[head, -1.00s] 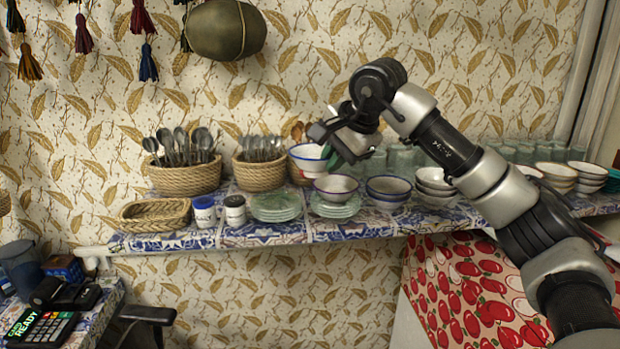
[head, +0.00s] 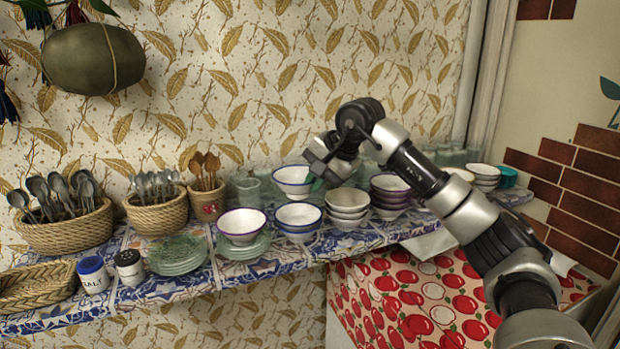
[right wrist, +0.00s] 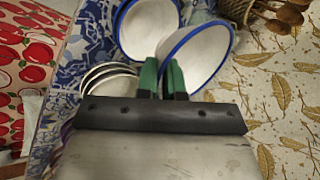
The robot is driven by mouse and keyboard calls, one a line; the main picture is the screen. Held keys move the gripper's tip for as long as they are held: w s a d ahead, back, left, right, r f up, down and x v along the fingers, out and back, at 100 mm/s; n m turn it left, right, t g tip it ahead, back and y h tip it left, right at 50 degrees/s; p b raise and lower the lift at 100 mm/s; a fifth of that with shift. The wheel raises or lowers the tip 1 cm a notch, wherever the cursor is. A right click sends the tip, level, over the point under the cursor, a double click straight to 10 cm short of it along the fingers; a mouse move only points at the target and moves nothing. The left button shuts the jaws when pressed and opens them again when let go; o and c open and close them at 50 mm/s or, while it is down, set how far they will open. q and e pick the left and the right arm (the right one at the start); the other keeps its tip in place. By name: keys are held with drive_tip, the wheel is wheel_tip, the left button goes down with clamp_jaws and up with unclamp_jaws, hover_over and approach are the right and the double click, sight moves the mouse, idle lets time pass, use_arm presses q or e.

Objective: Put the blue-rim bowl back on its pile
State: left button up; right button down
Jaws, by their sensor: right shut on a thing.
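The white blue-rim bowl (head: 291,182) is held by its right edge in my right gripper (head: 316,184), which is shut on it with green fingertips. In the head view it shows just above and behind the pile of blue-rim bowls (head: 298,221) on the tiled shelf. In the right wrist view the held bowl (right wrist: 208,56) is tilted, and its rim overlaps the pile (right wrist: 150,28) in the picture. The fingers (right wrist: 163,80) show at the held bowl's edge. I cannot tell whether the bowl touches the pile. My left gripper is out of view.
A purple-rim bowl (head: 241,223) on green plates stands left of the pile. White bowls (head: 347,203) and a purple-rim pile (head: 390,189) stand close on the right. Glasses (head: 243,187) stand behind. The tiled shelf (head: 270,265) has a narrow bare front strip.

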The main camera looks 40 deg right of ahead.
drive_tip(key=shift+f+b, duration=0.3)
drive_tip(key=shift+f, duration=0.2)
drive_tip(key=shift+f+b, duration=0.35)
drive_tip(key=shift+f, duration=0.05)
wheel_tip(320, 180, down, 3)
drive_tip(key=shift+d+r+b, duration=0.1)
drive_tip(key=shift+r+b, duration=0.1)
drive_tip(key=shift+b, duration=1)
drive_tip(key=shift+f+b, duration=0.65)
drive_tip(key=shift+f, duration=0.7)
drive_tip(key=shift+f, duration=0.15)
